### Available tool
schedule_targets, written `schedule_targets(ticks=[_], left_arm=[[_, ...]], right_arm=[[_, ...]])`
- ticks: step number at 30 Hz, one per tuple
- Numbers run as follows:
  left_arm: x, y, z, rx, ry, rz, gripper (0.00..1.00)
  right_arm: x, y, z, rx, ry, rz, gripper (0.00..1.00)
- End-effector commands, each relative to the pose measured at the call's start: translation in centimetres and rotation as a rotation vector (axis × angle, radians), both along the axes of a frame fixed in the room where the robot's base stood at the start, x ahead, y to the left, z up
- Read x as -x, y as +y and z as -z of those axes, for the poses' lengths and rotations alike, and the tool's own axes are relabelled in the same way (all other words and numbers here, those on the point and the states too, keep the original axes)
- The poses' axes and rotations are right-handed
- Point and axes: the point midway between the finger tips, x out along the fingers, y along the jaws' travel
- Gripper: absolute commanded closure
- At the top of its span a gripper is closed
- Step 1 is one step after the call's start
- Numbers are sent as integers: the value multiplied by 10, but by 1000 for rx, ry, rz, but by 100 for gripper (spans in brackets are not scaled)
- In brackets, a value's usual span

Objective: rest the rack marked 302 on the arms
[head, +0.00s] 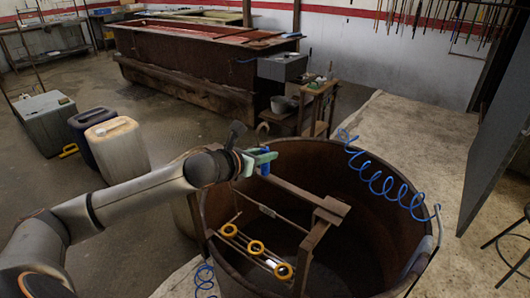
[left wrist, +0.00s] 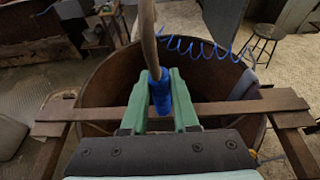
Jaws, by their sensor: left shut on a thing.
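My left gripper (head: 262,160) has green fingers and is shut on a blue grip (left wrist: 160,92). In the left wrist view a brown rod (left wrist: 148,30) runs from the grip out of the top of the picture. The grip is over a brown bar (left wrist: 220,108) that spans the round tank. In the head view the bar (head: 300,193) meets two brown arms, one on the right (head: 312,243). Below the bar, a thin rack frame with yellow rings (head: 256,246) shows inside the tank. My right gripper is out of view.
The rusty round tank (head: 378,243) stands below, with a coiled blue hose (head: 385,185) over its rim. Jerrycans (head: 118,150) stand at left, a long rusty trough (head: 180,60) behind, and a dark panel (head: 495,135) at right.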

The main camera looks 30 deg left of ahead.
Motion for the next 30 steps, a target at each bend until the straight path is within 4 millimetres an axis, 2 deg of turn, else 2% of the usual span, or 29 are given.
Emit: schedule_targets(ticks=[29, 30], left_arm=[[-1, 1, 6, -2, -6, 1, 100], [-1, 1, 6, -1, -6, 0, 68]], right_arm=[[0, 0, 2, 0, 1, 0, 50], [0, 0, 2, 0, 1, 0, 50]])
